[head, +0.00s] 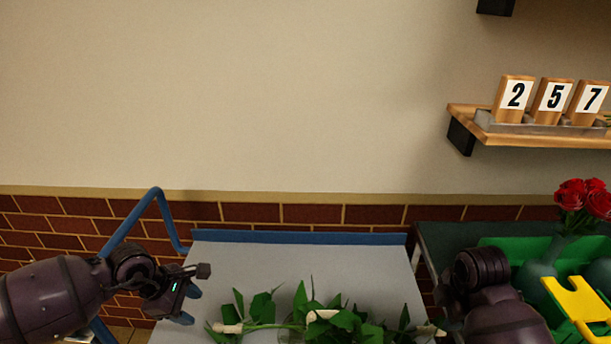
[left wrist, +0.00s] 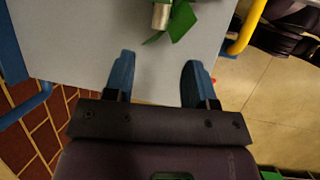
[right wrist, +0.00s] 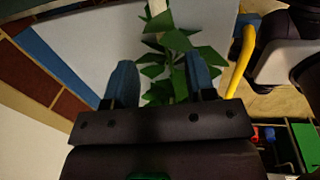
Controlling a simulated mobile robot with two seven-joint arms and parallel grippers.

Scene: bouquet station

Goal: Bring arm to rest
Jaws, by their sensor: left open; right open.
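My left gripper (head: 192,293) is at the left edge of the grey table in the head view. Its blue fingers (left wrist: 160,82) are apart and empty in the left wrist view, with the end of a stem just beyond them. My right arm comes in at the lower right of the head view, and its gripper is hidden there. In the right wrist view the right gripper (right wrist: 157,82) is open, with green foliage (right wrist: 172,50) beyond and between its fingers. I cannot tell whether it touches the leaves.
Leafy stems (head: 300,318) with pale wrappings lie on the grey table (head: 300,265). At right are a green crate (head: 500,243), red roses (head: 583,197) in a vase and a yellow object (head: 580,303). A wall shelf (head: 535,138) holds number blocks. A blue rail (head: 130,222) stands at left.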

